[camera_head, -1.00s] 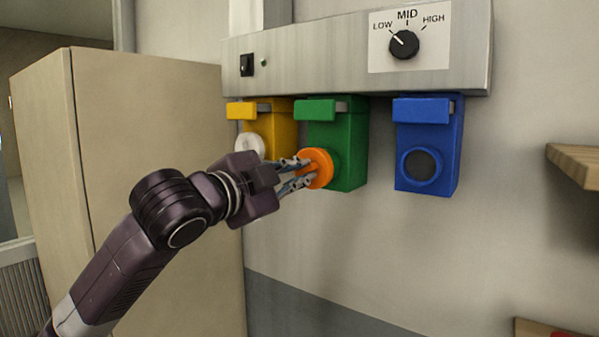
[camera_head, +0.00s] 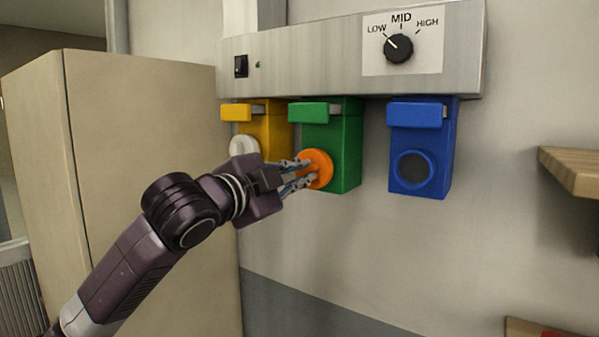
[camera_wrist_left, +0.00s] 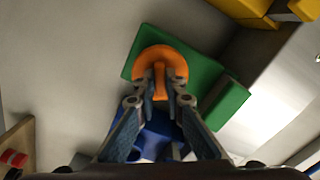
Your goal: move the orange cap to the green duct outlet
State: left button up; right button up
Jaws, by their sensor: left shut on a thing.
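The orange cap (camera_head: 317,169) is a round disc with a raised grip bar, seen against the front of the green duct outlet (camera_head: 345,146). My left gripper (camera_head: 303,173) is shut on the cap's grip bar. In the left wrist view the orange cap (camera_wrist_left: 159,64) lies between the fingertips (camera_wrist_left: 160,100), in front of the green outlet (camera_wrist_left: 222,98). The cap covers the outlet's opening in both views. Whether it is fully seated cannot be told. My right gripper is not in view.
A yellow outlet (camera_head: 272,133) with a white cap (camera_head: 244,147) is close on the left. A blue outlet (camera_head: 420,150) with a dark round opening is on the right. Above runs a metal panel with a dial (camera_head: 398,48). A wooden shelf (camera_head: 573,168) juts out at right.

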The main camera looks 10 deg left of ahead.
pick_arm(q)
jog(key=shift+w+r, duration=0.1)
jog(key=shift+w, duration=0.15)
dwell(0.3)
jog(key=o, duration=0.7)
jog(key=shift+d, duration=0.1)
jog(key=shift+o, duration=0.2)
jog(key=shift+s, duration=0.4)
jog(key=v, duration=1.1)
